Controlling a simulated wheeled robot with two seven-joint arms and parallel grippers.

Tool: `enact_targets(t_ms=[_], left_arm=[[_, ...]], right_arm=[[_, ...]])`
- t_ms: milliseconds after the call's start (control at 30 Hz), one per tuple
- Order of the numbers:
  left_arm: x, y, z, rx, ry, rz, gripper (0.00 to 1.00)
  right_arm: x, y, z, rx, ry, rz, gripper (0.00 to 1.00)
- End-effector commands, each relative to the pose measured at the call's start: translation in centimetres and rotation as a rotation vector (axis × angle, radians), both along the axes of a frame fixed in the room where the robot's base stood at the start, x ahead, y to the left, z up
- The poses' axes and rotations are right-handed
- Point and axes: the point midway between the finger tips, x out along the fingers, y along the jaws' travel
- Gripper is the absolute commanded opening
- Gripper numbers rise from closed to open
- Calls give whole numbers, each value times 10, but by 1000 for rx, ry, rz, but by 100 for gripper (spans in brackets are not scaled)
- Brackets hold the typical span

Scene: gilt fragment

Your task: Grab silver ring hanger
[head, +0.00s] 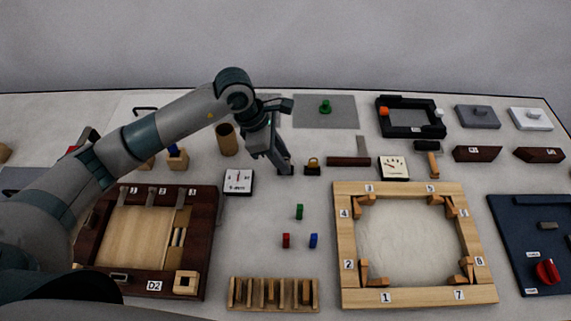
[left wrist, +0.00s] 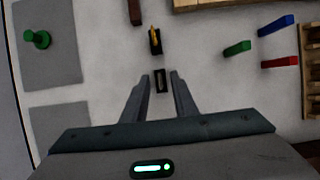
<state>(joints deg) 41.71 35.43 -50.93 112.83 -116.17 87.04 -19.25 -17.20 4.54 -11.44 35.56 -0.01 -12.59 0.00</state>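My left gripper (head: 284,168) points down at the table, left of a dark block with a brass-coloured ring (head: 312,165). In the left wrist view the fingers of the left gripper (left wrist: 159,80) are apart. A small dark block (left wrist: 160,82) with a paler part on top shows between the fingertips, with slim gaps at both sides; it may be the silver ring hanger, but its ring is not clear. The brass-ringed block (left wrist: 155,41) stands just beyond the fingertips. In the head view the gripper hides the small block. My right gripper is not in view.
A dial box (head: 238,182) stands left of the gripper and a wooden cup (head: 227,140) behind it. A dark red bar (head: 348,161) lies to the right. A grey mat (head: 340,112) with a green knob (head: 325,107) lies behind. Small coloured blocks (head: 299,212) lie in front.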

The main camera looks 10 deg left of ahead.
Motion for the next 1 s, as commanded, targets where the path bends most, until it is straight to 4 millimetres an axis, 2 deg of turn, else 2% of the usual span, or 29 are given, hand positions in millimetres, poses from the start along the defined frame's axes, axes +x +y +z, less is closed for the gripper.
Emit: enact_targets(t_ms=[333,433,467,1000], left_arm=[[0,0,0,0,0,0,26],[0,0,0,0,0,0,2],[0,0,0,0,0,0,0],[1,0,6,-1,-2,0,0]], right_arm=[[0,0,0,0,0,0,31],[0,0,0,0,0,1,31],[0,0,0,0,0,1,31],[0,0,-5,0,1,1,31]])
